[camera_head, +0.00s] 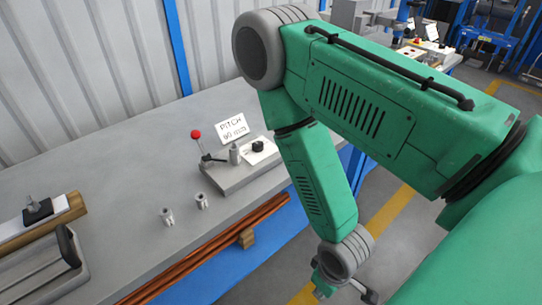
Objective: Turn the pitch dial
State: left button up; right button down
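The pitch dial is a small black knob (258,146) on a white plate, on top of a grey block (236,177) on the bench. A white sign (232,127) reading "PITCH" and a line that seems to start with "90" stands behind it. My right arm comes in from the right and bends down past the bench's edge. My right gripper (345,290) is low at the bottom of the view, well apart from the dial and partly hidden by the wrist; its opening is unclear. My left gripper is not in view.
A lever with a red ball (196,134) stands left of the dial. Two small metal cylinders (167,216) stand on the grey bench (110,180). Clamped fixtures (45,212) are at the far left. Copper-coloured rods (205,250) run along the bench's front edge.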

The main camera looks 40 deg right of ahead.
aim_at(257, 146)
jog(key=k+z, duration=0.1)
jog(key=z, duration=0.3)
jog(key=k+z, duration=0.1)
jog(key=z, duration=0.25)
jog(key=k+l+z, duration=0.1)
jog(key=z, duration=0.3)
